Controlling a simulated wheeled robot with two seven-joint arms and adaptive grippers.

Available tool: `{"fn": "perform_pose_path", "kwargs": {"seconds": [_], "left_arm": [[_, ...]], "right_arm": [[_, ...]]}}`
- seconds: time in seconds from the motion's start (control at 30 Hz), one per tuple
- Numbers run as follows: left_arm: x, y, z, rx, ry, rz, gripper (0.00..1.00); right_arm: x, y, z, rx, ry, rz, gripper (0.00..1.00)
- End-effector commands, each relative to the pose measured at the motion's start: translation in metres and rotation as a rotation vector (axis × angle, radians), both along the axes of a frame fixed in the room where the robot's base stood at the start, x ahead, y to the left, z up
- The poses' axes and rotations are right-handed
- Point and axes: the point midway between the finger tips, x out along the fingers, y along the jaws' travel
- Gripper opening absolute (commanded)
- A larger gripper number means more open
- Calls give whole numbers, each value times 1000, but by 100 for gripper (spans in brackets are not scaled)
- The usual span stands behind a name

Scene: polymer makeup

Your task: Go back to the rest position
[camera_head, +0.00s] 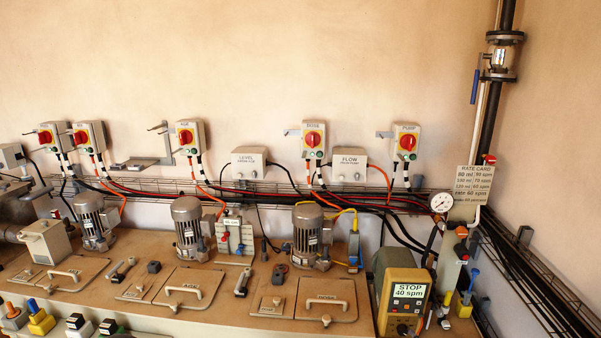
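Neither of my grippers shows in the head view, and no part of my arms can be made out. The view holds a bench top (140,251) with motors and hatches, and a wall above it. A yellow-framed dosing pump (400,291) at the bench's right shows "STOP 40 spm" on its display. A rate card (474,182) hangs above it, with "rate 60 spm" legible on it.
Rotary switches with red knobs (313,139) (407,143) line the wall. Grey motors (188,224) stand on the bench among handled hatches (188,287). A pressure gauge (441,202) and dark vertical pipe (488,125) are at right. Cables run along a wall tray.

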Motion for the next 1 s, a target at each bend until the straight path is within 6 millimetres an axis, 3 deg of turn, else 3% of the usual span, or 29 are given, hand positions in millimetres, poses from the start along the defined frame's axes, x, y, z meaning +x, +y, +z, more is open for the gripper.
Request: {"fn": "perform_pose_path", "kwargs": {"seconds": [0.03, 0.2, 0.37, 0.5, 0.6, 0.73, 0.83, 1.0], "left_arm": [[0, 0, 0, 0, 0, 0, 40], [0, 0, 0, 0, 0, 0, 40], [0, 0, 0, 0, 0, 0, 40], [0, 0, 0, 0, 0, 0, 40], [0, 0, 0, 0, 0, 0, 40], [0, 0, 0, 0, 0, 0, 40], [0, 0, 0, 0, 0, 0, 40], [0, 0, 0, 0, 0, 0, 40]], "right_arm": [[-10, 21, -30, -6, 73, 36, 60], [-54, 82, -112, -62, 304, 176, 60], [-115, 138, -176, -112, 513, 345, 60], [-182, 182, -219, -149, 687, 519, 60], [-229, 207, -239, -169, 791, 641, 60], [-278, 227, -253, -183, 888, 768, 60], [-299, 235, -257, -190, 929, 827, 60], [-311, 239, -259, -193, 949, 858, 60]]}}
